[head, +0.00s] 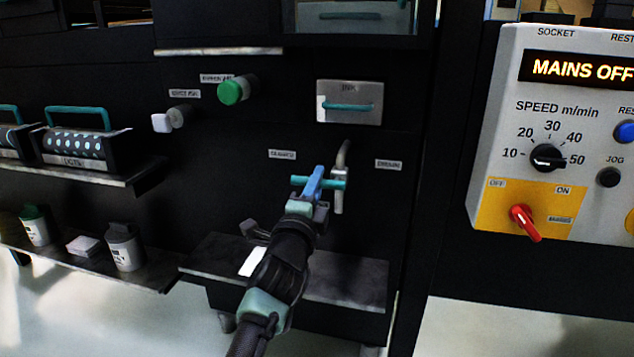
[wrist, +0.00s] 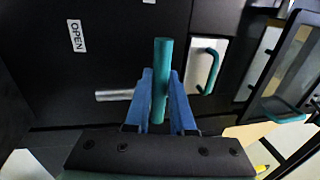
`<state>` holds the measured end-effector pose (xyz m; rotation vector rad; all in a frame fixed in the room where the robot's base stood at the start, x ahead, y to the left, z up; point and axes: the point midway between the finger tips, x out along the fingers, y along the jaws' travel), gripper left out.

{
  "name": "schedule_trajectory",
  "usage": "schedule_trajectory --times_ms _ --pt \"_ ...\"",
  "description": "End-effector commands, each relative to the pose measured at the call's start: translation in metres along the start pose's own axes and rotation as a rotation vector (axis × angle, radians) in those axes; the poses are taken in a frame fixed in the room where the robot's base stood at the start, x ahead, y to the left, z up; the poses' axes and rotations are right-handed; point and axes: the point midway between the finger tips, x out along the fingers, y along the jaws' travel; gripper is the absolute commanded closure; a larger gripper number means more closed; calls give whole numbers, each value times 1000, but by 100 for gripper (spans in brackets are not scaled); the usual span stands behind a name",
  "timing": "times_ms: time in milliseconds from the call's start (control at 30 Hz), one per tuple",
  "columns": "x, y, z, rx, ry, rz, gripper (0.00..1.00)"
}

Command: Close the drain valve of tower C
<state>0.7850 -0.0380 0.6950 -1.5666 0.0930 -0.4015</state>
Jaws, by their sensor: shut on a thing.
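The drain valve's teal lever (head: 332,183) lies crosswise, roughly level, over a vertical grey pipe (head: 341,160) on the black machine front. My gripper (head: 314,181) reaches up to it, and its blue fingers are shut on the lever. In the wrist view the teal lever (wrist: 161,75) stands between the two blue fingers of my gripper (wrist: 162,100). The metal pipe (wrist: 113,95) sticks out to the left there. A label reading OPEN (wrist: 77,36) is at the upper left of the wrist view. The lever's pivot is partly hidden by my fingers.
A grey drawer plate with a teal handle (head: 349,107) is above the valve. A green knob (head: 232,92) is at upper left. A dark ledge (head: 345,285) lies below. The control panel (head: 555,130) stands to the right, reading MAINS OFF, with a red switch (head: 525,222).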

Motion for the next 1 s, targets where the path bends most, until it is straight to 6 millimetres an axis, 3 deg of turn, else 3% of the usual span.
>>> schedule_trajectory --times_ms 67,100,233,667,1000 --pt "0 -1 0 4 0 -1 100" --pt "0 -1 0 4 0 -1 73" --pt "0 -1 0 2 0 -1 49" --pt "-6 -2 1 0 -1 1 48" --pt "-60 -5 2 -2 -4 0 48"
